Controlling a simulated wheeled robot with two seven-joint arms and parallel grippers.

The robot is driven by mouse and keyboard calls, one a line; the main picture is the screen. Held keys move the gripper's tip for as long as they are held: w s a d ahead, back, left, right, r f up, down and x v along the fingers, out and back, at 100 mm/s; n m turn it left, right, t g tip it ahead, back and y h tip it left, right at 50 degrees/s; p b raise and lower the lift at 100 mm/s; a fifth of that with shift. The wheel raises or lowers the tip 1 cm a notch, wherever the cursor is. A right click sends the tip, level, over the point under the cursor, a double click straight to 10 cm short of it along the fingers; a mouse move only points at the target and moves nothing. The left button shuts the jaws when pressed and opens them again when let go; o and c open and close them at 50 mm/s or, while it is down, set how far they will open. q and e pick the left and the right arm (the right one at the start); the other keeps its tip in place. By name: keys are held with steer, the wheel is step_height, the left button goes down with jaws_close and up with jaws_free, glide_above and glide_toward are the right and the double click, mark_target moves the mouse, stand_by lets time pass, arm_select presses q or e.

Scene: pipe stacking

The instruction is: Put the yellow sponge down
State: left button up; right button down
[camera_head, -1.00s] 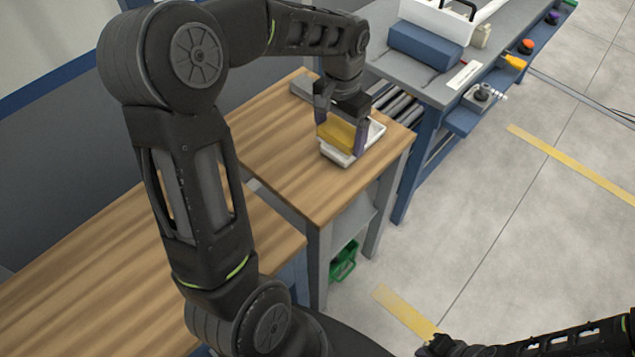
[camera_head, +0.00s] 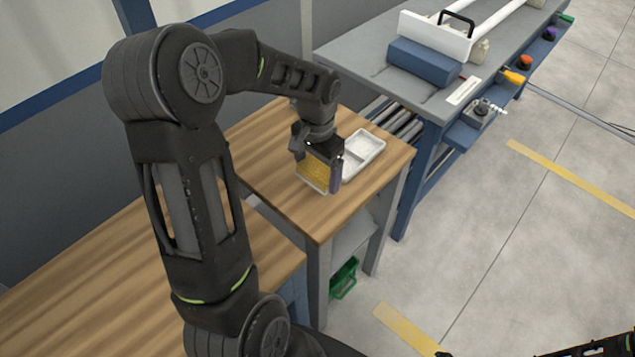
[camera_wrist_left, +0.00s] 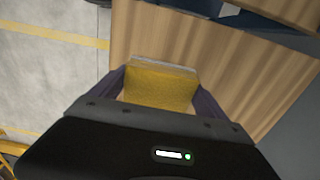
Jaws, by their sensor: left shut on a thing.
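The yellow sponge (camera_head: 314,173) has a pale layer along its lower edge. It is upright between the fingers of my left gripper (camera_head: 317,179), which is shut on it. The sponge is over the small wooden table, left of the white tray. In the left wrist view the sponge (camera_wrist_left: 160,85) sits between both fingers, its pale edge facing away. I cannot tell whether it touches the tabletop. Of my right arm, only dark parts show at the bottom right edge; its fingers cannot be made out.
The white compartment tray (camera_head: 374,143) lies on the wooden table (camera_head: 265,150), right of the sponge. Bare wood lies left and in front of the sponge. A grey workbench (camera_head: 350,55) with a blue block (camera_head: 425,62) stands behind. A green crate (camera_head: 345,278) is below.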

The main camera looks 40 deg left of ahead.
mark_target(317, 169)
arm_select(q)
step_height(317, 169, down, 4)
steer(key=shift+f+p, duration=0.15)
steer(key=shift+p, duration=0.25)
steer(key=shift+f, duration=0.1)
steer(key=shift+f, duration=0.25)
steer(key=o, duration=1.6)
steer(key=shift+r, duration=0.1)
step_height(317, 169, up, 8)
steer(key=shift+f+b, duration=0.1)
steer(key=shift+b, duration=0.7)
